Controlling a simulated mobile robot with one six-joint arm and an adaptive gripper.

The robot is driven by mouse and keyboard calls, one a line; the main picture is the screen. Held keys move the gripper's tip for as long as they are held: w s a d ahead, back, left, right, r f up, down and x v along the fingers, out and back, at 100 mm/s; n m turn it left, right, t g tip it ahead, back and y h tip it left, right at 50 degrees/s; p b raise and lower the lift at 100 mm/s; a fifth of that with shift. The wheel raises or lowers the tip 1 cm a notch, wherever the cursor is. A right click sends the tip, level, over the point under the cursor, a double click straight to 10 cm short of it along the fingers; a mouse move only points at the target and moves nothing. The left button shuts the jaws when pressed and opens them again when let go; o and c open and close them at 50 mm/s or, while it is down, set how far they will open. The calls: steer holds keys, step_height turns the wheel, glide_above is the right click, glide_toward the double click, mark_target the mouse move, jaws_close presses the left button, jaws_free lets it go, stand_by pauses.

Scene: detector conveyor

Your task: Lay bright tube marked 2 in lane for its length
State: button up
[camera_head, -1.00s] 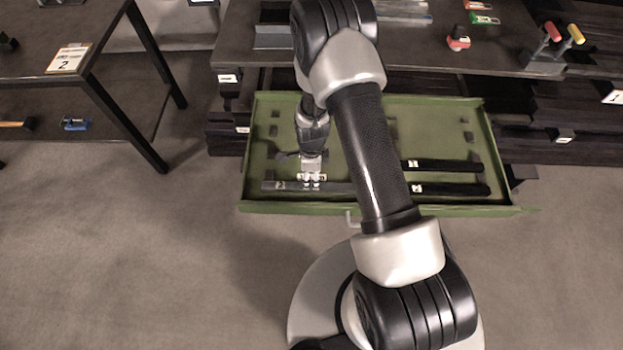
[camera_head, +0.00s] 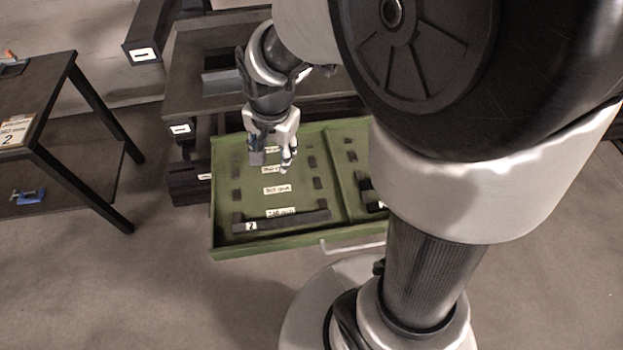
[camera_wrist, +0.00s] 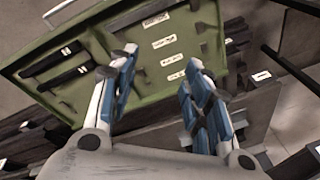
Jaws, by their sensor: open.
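The tube marked 2 (camera_head: 290,221) lies in the front lane of the green drawer's left section, along the drawer's front wall. Its white tag (camera_head: 251,226) is at its left end, and it looks dark grey here. Its two ends look down in the lane, but I cannot tell how snugly. My gripper (camera_head: 273,161) is open and empty above the rear left part of the drawer, apart from the tube. In the wrist view its blue-padded fingers (camera_wrist: 158,68) are spread with nothing between them.
The green drawer (camera_head: 345,235) has printed lane labels and a divider. Two dark tagged tubes (camera_wrist: 50,58) lie in its other section, mostly hidden by my arm in the head view. A dark table with a sign 2 (camera_head: 15,131) stands at left. The floor in front is clear.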

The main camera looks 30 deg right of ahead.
steer(key=s+r+n+t, duration=0.1)
steer(key=s+r+n, duration=0.4)
steer(key=s, duration=0.3)
steer(key=s+r+n+t, duration=0.1)
steer(key=s+r+n, duration=0.4)
steer(key=s, duration=0.4)
steer(key=shift+s+r+n, duration=0.15)
steer(key=shift+r+n, duration=0.15)
steer(key=shift+r, duration=0.5)
